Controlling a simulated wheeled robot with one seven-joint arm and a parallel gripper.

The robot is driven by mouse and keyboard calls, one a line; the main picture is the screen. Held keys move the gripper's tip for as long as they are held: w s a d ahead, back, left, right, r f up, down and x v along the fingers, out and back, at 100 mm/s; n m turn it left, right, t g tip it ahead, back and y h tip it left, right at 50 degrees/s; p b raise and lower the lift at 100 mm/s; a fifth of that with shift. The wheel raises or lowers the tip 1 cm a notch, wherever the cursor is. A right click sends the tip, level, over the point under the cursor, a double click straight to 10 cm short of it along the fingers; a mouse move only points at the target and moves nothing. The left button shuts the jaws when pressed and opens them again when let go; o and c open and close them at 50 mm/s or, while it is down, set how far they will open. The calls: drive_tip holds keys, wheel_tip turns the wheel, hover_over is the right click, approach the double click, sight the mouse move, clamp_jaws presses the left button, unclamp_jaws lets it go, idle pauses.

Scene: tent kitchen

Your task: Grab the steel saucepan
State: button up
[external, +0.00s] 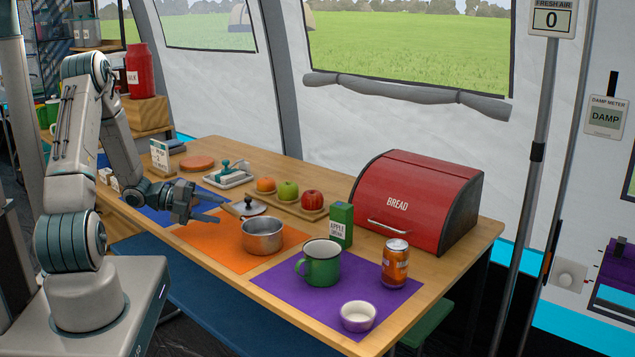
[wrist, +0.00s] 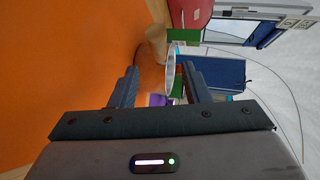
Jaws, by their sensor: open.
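The steel saucepan (external: 263,238) stands upright on the orange mat (external: 213,246) near the table's middle, and its short handle points left towards my gripper. My gripper (external: 222,208) is open, just left of the pan and level with about its rim. It looks apart from the pan's body; I cannot tell how close the handle is to the fingers. In the wrist view my open fingers (wrist: 160,74) have a gap between them. A pale round rim and a tan rounded shape show beyond that gap, but I cannot tell clearly which things they are.
The green mug (external: 321,264), drink carton (external: 341,224), orange can (external: 395,264) and white bowl (external: 358,316) stand to the right. A fruit board (external: 270,197) and red bread bin (external: 415,202) are behind.

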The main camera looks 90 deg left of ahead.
sight(231, 213)
drive_tip(key=shift+x, duration=3.45)
drive_tip(key=shift+a, duration=0.25)
clamp_jaws()
